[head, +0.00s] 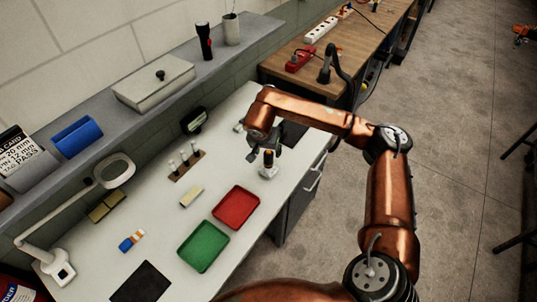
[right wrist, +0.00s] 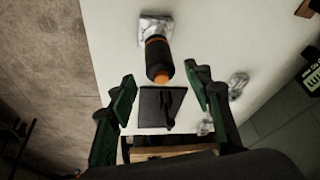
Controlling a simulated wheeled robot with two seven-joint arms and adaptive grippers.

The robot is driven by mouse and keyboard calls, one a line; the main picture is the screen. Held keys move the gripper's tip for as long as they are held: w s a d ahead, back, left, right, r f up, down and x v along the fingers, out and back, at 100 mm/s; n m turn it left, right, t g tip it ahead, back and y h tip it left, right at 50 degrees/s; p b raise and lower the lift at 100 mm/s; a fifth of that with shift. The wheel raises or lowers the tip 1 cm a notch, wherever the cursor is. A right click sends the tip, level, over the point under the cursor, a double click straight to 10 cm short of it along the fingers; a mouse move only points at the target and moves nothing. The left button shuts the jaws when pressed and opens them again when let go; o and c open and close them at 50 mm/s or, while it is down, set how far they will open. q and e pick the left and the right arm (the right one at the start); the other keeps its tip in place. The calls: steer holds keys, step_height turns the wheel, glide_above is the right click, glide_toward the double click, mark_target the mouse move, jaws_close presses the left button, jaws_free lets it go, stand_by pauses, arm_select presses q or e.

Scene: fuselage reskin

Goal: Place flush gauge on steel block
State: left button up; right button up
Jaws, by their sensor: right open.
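The flush gauge (head: 268,159), a dark cylinder with an orange band, stands on the small silvery steel block (head: 268,173) near the table's right edge. In the right wrist view the gauge (right wrist: 158,58) rises from the crinkled-looking block (right wrist: 155,27) toward the camera. My right gripper (head: 262,150) is at the gauge's upper part in the head view. In the right wrist view its green fingers (right wrist: 162,80) are spread, with the gauge's orange-tipped end between or just beyond them and a gap on both sides. My left gripper is not in view.
A red tray (head: 236,207) and a green tray (head: 203,246) lie left of the block. A holder with several upright pieces (head: 187,166) stands behind. A dark pad (right wrist: 150,112) and small silvery pieces (right wrist: 238,84) lie close by. A magnifier lamp (head: 113,171) stands left.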

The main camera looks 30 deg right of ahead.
steer(key=v, duration=0.6)
